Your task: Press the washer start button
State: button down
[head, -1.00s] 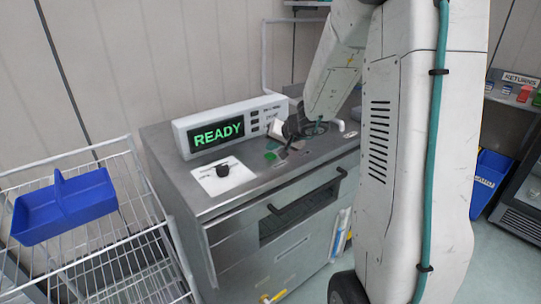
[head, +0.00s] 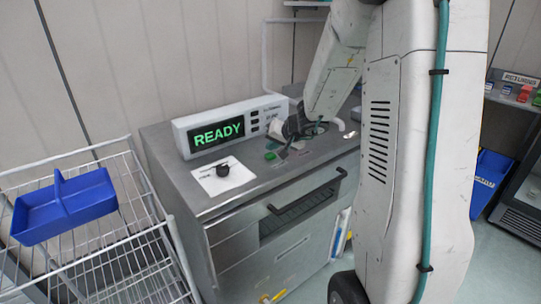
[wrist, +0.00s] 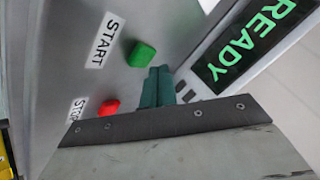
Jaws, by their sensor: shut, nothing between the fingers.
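The washer is a grey metal unit with a flat top (head: 262,176). Its green start button (head: 270,156) is on that top, beside my gripper (head: 285,151). In the wrist view the green button (wrist: 141,54) lies next to a "START" label (wrist: 106,40), and the red button (wrist: 108,107) lies next to a "STOP" label (wrist: 77,110). My gripper (wrist: 159,72) is shut and empty, its teal fingertips close beside the green button, on the display side. I cannot tell whether they touch it. The display (head: 217,134) reads "READY" in green.
A black knob (head: 223,170) sits on a white plate on the washer top. A wire rack (head: 95,225) with a blue divided tray (head: 66,205) stands at the left. A handle bar (head: 305,192) crosses the washer front. A blue bin (head: 489,180) is at the right.

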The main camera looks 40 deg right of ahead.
aim_at(273, 156)
jog(key=shift+f, duration=0.15)
jog(key=shift+f, duration=0.3)
jog(key=shift+f, duration=0.45)
dwell(0.8)
dwell(0.3)
jog(key=shift+r, duration=0.9)
jog(key=shift+r, duration=2.5)
